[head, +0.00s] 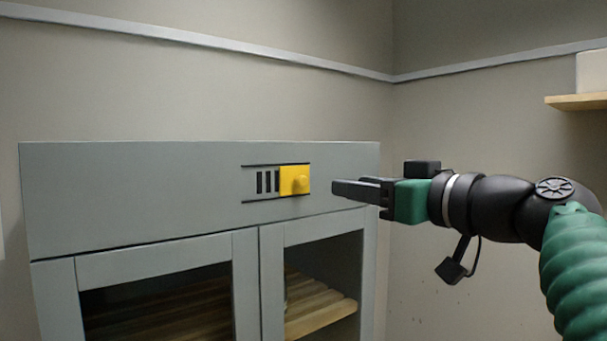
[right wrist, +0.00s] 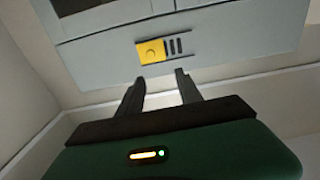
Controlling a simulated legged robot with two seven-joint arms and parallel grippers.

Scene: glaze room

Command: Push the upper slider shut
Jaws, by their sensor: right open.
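The upper slider (head: 295,180) is a yellow plate with a round knob, set between two dark rails on the grey cabinet's top panel (head: 130,190). It sits at the right end of the rails, with dark vertical slots (head: 267,182) uncovered to its left. My right gripper (head: 335,187) is just right of the slider, pointing left, apart from it and empty. In the right wrist view the slider (right wrist: 151,51) lies ahead of the two open fingers (right wrist: 160,82). My left gripper is not in view.
Below the panel are two framed cabinet doors (head: 245,285) with slatted wooden shelves (head: 315,305) behind them. A wooden wall shelf (head: 578,101) holds a white object (head: 592,71) at the far right. The wall space above the cabinet is clear.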

